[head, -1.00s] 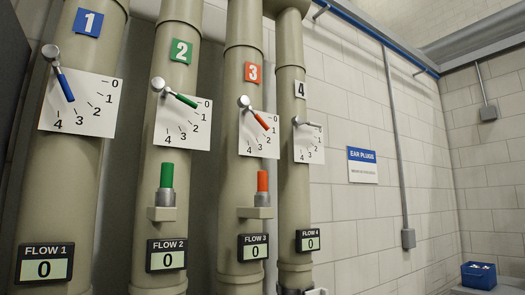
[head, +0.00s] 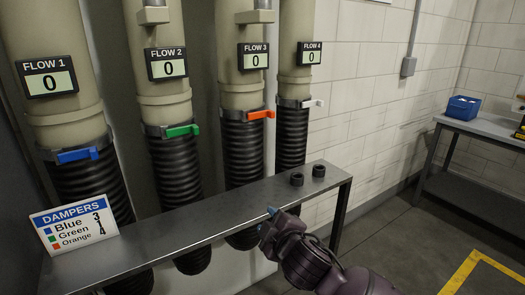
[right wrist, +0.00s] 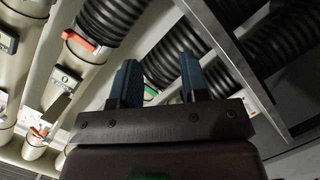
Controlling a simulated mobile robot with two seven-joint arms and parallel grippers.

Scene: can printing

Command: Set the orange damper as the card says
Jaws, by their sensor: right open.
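The card (head: 75,226) headed DAMPERS stands on the left end of the metal bench. It lists Blue, Green and Orange; blue seems to have a 3, but the digits beside green and orange are too small to read surely. An orange clamp handle (head: 261,114) sits below the FLOW 3 display (head: 253,56), which reads 0. My right gripper (head: 268,222) is at the bench's front edge, low and apart from the pipes. Its blue fingers (right wrist: 160,85) are open and empty. My left gripper is out of view.
The metal bench (head: 215,212) runs in front of the black hoses, with two small dark cylinders (head: 297,179) (head: 319,170) near its right end. A side table (head: 480,124) at right holds a blue bin (head: 463,107). Floor between them is clear.

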